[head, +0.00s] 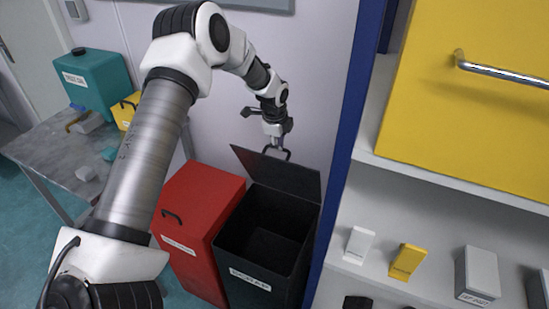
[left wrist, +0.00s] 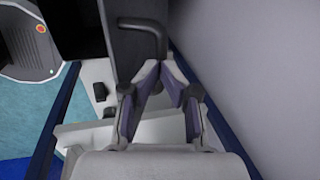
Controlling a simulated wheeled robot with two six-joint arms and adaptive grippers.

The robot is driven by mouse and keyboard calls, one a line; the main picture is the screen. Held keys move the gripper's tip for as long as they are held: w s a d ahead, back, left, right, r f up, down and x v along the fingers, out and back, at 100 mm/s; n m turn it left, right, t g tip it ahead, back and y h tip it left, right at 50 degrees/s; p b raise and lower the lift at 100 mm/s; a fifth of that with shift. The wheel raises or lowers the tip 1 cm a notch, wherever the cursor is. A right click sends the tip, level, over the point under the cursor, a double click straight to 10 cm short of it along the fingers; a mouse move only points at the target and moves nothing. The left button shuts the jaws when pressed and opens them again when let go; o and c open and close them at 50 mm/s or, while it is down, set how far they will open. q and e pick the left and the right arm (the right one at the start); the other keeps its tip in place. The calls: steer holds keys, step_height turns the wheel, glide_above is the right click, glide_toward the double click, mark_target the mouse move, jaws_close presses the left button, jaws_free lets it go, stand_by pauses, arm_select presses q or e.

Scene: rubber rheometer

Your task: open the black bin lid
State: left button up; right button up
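The black bin (head: 268,238) stands at lower centre in the head view, next to the red bin. Its black lid (head: 285,176) is raised at the back edge, so the dark inside shows. The lid's dark handle (head: 288,154) is at its top edge, and it also shows in the left wrist view (left wrist: 148,24). My left gripper (head: 276,146) is at this handle. In the left wrist view its fingertips (left wrist: 158,64) come together around one leg of the handle. The exact contact is partly hidden. My right gripper is in neither view.
A red bin (head: 196,190) with its lid down stands left of the black bin. A blue post (head: 345,130) and white shelves (head: 400,180) with small boxes stand close on the right. A grey table (head: 50,150) with a teal container (head: 95,82) is at left.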

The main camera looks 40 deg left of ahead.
arm_select(q)
steer(key=shift+x, duration=1.15)
steer(key=shift+s+r, duration=0.1)
steer(key=shift+r, duration=0.2)
steer(key=w+a+r, duration=0.1)
steer(key=w+r, duration=0.4)
steer(key=w, duration=0.2)
steer(key=shift+w+a+p, duration=0.2)
steer(key=shift+a+p, duration=0.2)
steer(key=shift+p, duration=0.05)
steer(key=v, duration=1.2)
steer(key=shift+w, duration=0.2)
